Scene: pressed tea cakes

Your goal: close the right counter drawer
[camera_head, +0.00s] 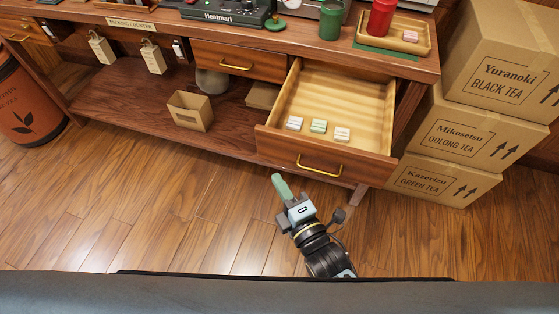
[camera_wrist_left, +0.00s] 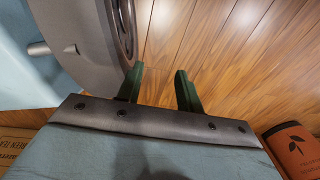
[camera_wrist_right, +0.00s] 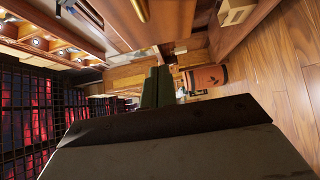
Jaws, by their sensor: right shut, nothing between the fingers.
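The right counter drawer (camera_head: 350,95) is pulled well out, its light wooden inside showing. Its front panel (camera_head: 275,141) carries a brass handle (camera_head: 318,168). Three small wrapped blocks, two whitish and one green (camera_head: 318,126), lie inside near the front. My right gripper (camera_head: 278,180) is shut and empty. In the head view it appears below the left part of the drawer front, apart from it as far as I can tell. Its closed fingers also show in the right wrist view (camera_wrist_right: 157,86). My left gripper (camera_wrist_left: 160,85) is open and empty over the floor; the head view does not show it.
A closed drawer (camera_head: 238,61) is left of the open one. Stacked tea cartons (camera_head: 462,135) stand close to the drawer's right. An open cardboard box (camera_head: 190,111) sits on the lower shelf. An orange bin (camera_head: 25,100) stands far left. Floor before the counter is clear.

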